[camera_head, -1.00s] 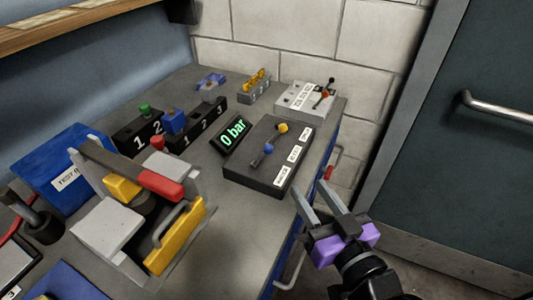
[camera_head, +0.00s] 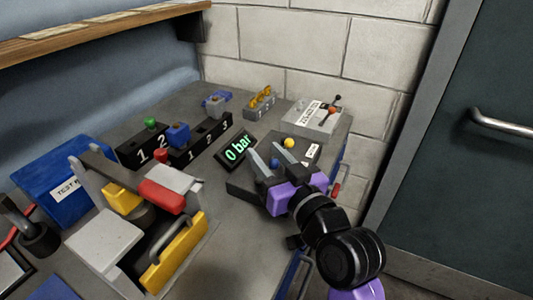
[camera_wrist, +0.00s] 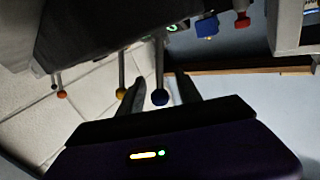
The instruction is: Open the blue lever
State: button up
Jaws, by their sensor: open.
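The blue lever (camera_head: 274,163) stands on the dark valve box (camera_head: 240,188) near the bench's right edge. Its round blue knob also shows in the wrist view (camera_wrist: 160,97), on a grey rod. My gripper (camera_head: 265,146) is over the box, with its two fingers apart. In the wrist view my gripper (camera_wrist: 160,78) has one finger on each side of the blue knob, with gaps visible. The yellow-knobbed lever (camera_head: 289,143) is beside it, outside the fingers; its knob (camera_wrist: 122,93) is close to the left finger. My gripper hides much of the box.
A display (camera_head: 238,149) reading 0 bar stands left of the box. A pale box with small levers (camera_head: 314,118) is behind it. A grey and yellow press (camera_head: 170,250) and numbered black blocks (camera_head: 200,138) stand to the left. A wall and door are at right.

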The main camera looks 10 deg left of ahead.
jog(key=shift+w+a, duration=0.1)
jog(key=shift+w, duration=0.1)
jog(key=shift+c, duration=0.2)
grip_shut()
dwell(1.2)
